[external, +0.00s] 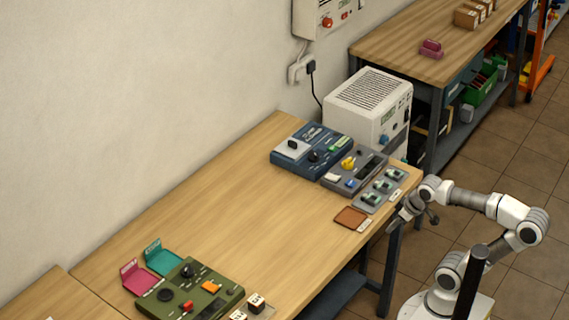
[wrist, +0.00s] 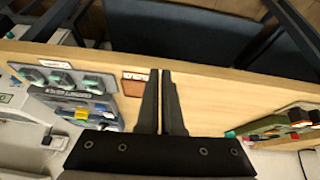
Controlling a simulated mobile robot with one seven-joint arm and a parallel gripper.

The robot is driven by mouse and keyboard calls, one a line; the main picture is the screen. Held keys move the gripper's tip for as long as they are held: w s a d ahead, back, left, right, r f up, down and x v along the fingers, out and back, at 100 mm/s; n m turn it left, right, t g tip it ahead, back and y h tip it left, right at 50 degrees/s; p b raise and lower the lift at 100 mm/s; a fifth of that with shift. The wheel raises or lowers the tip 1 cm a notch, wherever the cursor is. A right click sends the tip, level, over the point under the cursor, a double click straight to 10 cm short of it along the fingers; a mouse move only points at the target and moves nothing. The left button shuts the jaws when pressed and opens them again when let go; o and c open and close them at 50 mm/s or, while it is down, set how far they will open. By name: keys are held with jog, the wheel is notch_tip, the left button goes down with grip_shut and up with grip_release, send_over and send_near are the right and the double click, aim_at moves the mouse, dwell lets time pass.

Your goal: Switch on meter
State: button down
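I cannot read which device is the meter. A grey panel (external: 343,183) with a yellow knob, a blue knob and a dark window stands at the table's far end; it also shows at left in the wrist view (wrist: 90,107). A blue device (external: 283,162) with black knobs stands behind it. An olive-green device (external: 172,303) with a black knob, a red part and an orange part sits at the near end; it shows at right in the wrist view (wrist: 282,126). My gripper (external: 398,217) is by the table's right edge, empty, its fingers (wrist: 164,72) nearly together.
A grey plate (external: 369,204) with several green-topped parts and a brown square (external: 350,217) lie near my gripper. A white vented box (external: 360,96) stands behind. Pink (external: 137,279) and teal (external: 163,258) holders lie near the olive-green device. The middle of the table (external: 235,210) is clear.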

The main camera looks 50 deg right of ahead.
jog(key=w+d+r+n+g+p, duration=0.2)
jog(key=w+d+r+n+p, duration=0.15)
jog(key=w+r+p, duration=0.45)
jog(key=w+d+r+n+g+p, duration=0.1)
jog(key=w+d+r+n+p, duration=0.1)
jog(key=w+r+n+p, duration=0.6)
jog(key=n+g+p, duration=0.4)
jog(key=n+p, duration=0.2)
jog(key=p, duration=0.3)
send_over(337, 178)
jog(key=w, duration=0.2)
notch_tip(337, 178, down, 4)
jog(key=shift+w+d+r, duration=0.1)
jog(key=shift+w+r, duration=0.05)
jog(key=shift+r, duration=0.05)
jog(key=f, duration=0.4)
jog(key=s+f, duration=0.1)
jog(key=f, duration=0.4)
jog(key=f+b, duration=0.1)
jog(key=f, duration=0.3)
jog(key=shift+s+f, duration=0.35)
jog(key=shift+f, duration=0.05)
